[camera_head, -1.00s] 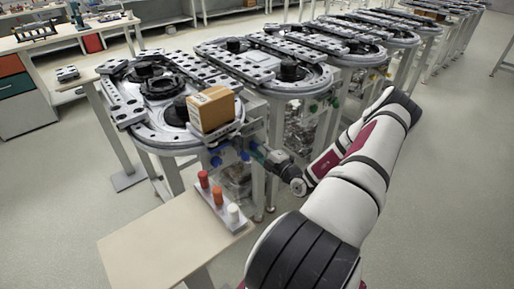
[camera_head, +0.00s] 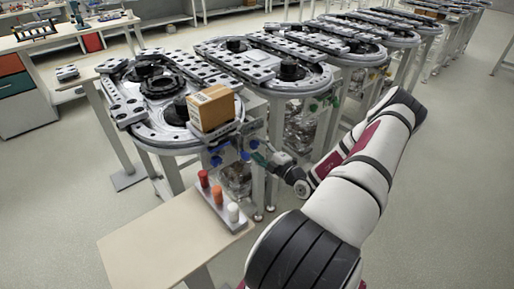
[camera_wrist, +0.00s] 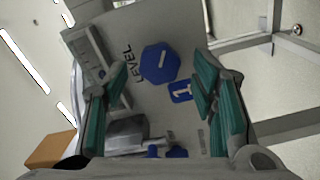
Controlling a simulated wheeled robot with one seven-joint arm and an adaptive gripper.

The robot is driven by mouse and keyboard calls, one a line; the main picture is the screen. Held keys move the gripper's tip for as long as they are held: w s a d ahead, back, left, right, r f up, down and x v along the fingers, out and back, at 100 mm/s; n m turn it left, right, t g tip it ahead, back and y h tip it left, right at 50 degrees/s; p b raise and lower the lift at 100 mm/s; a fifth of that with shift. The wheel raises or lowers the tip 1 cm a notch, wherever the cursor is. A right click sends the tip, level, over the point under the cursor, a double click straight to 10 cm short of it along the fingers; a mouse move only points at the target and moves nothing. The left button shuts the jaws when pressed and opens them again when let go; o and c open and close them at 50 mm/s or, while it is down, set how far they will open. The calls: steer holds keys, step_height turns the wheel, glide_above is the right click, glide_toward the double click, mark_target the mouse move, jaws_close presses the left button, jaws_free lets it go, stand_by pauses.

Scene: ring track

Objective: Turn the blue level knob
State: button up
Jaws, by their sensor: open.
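The blue level knob (camera_wrist: 159,63) shows in the wrist view on a grey panel, beside the printed word LEVEL. A white line marks its face. It lies ahead of my gripper (camera_wrist: 162,92), between the directions of the two green-padded fingers and apart from them. The fingers are spread and nothing is between them. In the head view my gripper (camera_head: 262,157) is at the front of the near ring track, below the cardboard box, close to the blue parts on the panel. The knob itself is hard to tell apart there.
A blue tag marked 1 (camera_wrist: 181,92) is beside the knob. A cardboard box (camera_head: 212,108) sits on the near ring track (camera_head: 160,130). A strip with red, orange and white pegs (camera_head: 217,195) lies on the wooden table (camera_head: 150,235) in front. Open floor is at right.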

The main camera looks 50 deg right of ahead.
steer(key=v, duration=1)
steer(key=shift+s, duration=0.3)
